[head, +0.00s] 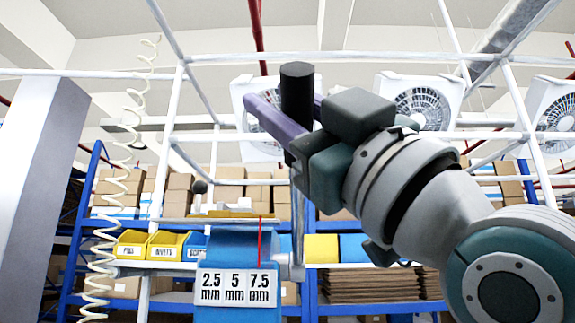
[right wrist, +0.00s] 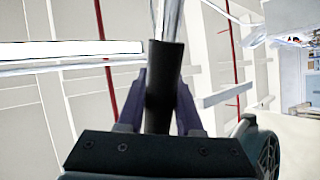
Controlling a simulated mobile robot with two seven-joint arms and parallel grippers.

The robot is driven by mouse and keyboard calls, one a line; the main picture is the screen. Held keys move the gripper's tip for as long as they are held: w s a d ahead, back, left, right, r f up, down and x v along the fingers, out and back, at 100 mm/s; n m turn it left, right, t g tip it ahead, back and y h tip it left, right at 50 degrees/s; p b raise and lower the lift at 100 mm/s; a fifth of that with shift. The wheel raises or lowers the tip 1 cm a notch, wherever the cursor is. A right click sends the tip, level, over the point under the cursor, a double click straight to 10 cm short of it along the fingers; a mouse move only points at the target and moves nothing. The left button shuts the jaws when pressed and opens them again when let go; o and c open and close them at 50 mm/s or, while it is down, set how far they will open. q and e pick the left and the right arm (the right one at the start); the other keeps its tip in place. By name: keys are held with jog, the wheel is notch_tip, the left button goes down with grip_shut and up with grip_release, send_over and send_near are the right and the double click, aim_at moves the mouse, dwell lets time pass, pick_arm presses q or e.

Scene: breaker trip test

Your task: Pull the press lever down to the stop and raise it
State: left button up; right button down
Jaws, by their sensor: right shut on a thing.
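The press lever's black grip (head: 297,88) stands upright in the upper middle of the head view. A grey rod runs down from it to a pivot at the right side of the blue press (head: 236,252). My right gripper (head: 290,110) comes in from the right, with its purple fingers on either side of the grip. In the right wrist view the black grip (right wrist: 164,75) rises between the two fingers (right wrist: 163,95), which are shut on it. The press carries a 2.5, 5 and 7.5 mm scale (head: 237,287) with a red pointer (head: 260,243). My left gripper is out of view.
Yellow bins (head: 150,245) stand left behind the press. Blue shelving with cardboard boxes (head: 180,190) fills the background. A coiled cream cable (head: 115,200) hangs at the left. White frame tubes (head: 170,130) and fans (head: 420,100) are behind my right arm.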

jog(key=shift+f, duration=0.15)
jog(key=c, duration=0.6)
grip_release()
jog(key=b+v, duration=0.4)
jog(key=v, duration=0.6)
jog(key=shift+s, duration=0.1)
